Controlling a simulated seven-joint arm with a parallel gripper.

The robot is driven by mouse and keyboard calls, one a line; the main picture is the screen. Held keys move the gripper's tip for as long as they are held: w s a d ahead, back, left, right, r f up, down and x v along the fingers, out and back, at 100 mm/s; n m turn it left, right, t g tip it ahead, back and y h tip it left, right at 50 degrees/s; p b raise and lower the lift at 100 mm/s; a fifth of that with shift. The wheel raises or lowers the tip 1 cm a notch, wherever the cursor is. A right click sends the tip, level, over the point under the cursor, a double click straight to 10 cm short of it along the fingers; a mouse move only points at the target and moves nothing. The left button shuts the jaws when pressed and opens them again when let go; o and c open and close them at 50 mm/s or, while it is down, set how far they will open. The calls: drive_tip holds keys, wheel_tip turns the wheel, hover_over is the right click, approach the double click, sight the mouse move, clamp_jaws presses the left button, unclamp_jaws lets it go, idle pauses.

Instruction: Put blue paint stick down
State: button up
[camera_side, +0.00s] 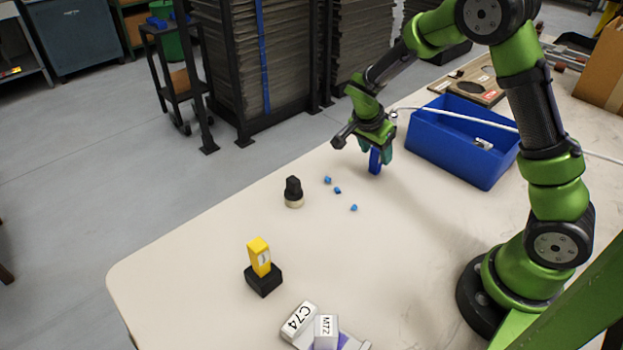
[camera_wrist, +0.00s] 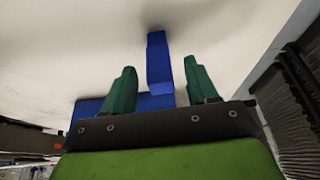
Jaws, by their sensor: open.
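The blue paint stick (camera_side: 375,161) stands upright on the table, just left of the blue bin in the side view. My gripper (camera_side: 376,152) is above and around its upper part. In the wrist view the blue paint stick (camera_wrist: 158,62) lies between the two green fingers of my gripper (camera_wrist: 162,82). The fingers are apart, with a gap on each side of the stick. The stick's lower end appears to meet the pale table surface (camera_side: 250,222).
A blue bin (camera_side: 455,160) with a small white item inside stands to the right. Small blue pieces (camera_side: 337,190), a black knob-like part (camera_side: 293,190), a yellow block on a black base (camera_side: 261,262) and labelled white blocks (camera_side: 300,318) sit on the table. The middle is clear.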

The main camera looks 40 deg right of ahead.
drive_tip(key=v, duration=0.7)
drive_tip(key=s+a+r+n+t+y, duration=0.3)
drive_tip(key=s+a+r+n, duration=0.3)
drive_tip(key=s+n, duration=0.1)
drive_tip(key=s+a+r+n+t+y, duration=0.3)
drive_tip(key=s+a+r+n+t, duration=0.1)
drive_tip(key=s+r+n, duration=0.3)
drive_tip(key=shift+s+a+r, duration=0.15)
drive_tip(key=shift+s+a, duration=0.75)
drive_tip(key=shift+s, duration=0.35)
